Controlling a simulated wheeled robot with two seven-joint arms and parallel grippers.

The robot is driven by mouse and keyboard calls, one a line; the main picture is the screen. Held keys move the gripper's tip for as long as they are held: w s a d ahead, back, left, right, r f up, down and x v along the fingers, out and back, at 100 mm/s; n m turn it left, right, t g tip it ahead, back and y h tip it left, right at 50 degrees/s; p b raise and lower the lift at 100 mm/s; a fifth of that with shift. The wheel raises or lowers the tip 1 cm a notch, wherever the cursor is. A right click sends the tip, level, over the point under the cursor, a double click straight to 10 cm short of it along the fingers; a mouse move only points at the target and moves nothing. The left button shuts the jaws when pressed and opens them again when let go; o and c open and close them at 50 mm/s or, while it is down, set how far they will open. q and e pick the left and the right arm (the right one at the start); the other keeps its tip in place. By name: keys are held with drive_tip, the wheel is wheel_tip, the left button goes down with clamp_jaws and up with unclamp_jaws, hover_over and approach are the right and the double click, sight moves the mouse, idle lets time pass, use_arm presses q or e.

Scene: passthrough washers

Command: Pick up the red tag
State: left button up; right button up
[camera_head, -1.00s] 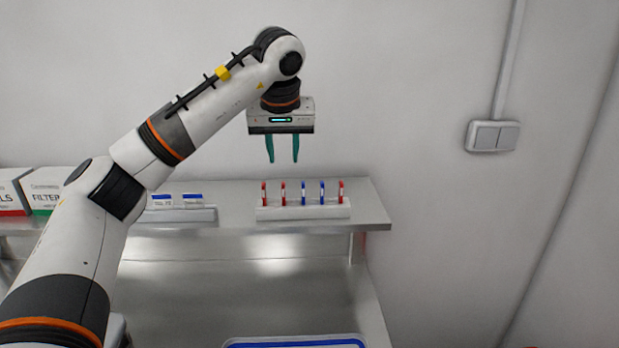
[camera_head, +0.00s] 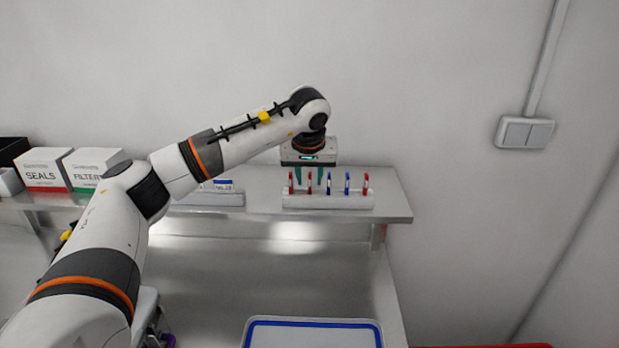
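A white rack (camera_head: 328,200) on the shelf holds several upright tags in a row. From left to right they are a red tag (camera_head: 291,183), a second red tag (camera_head: 309,184), two blue tags (camera_head: 328,183) and a red tag (camera_head: 365,184) at the right end. My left gripper (camera_head: 309,176) points down over the left part of the rack, its teal fingers apart. The second red tag shows between the fingers in the picture; I cannot tell whether they touch it. My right gripper is not in view.
The steel shelf (camera_head: 392,207) also carries a SEALS box (camera_head: 44,168), a FILTERS box (camera_head: 93,168) and a holder with blue-topped cards (camera_head: 213,198). A blue-rimmed tray (camera_head: 312,322) lies on the lower surface. A red edge (camera_head: 490,346) shows at bottom right.

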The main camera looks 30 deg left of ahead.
use_arm(q)
drive_tip(key=shift+w+f, duration=0.15)
drive_tip(key=shift+f, duration=0.2)
clamp_jaws()
drive_tip(key=shift+r, duration=0.1)
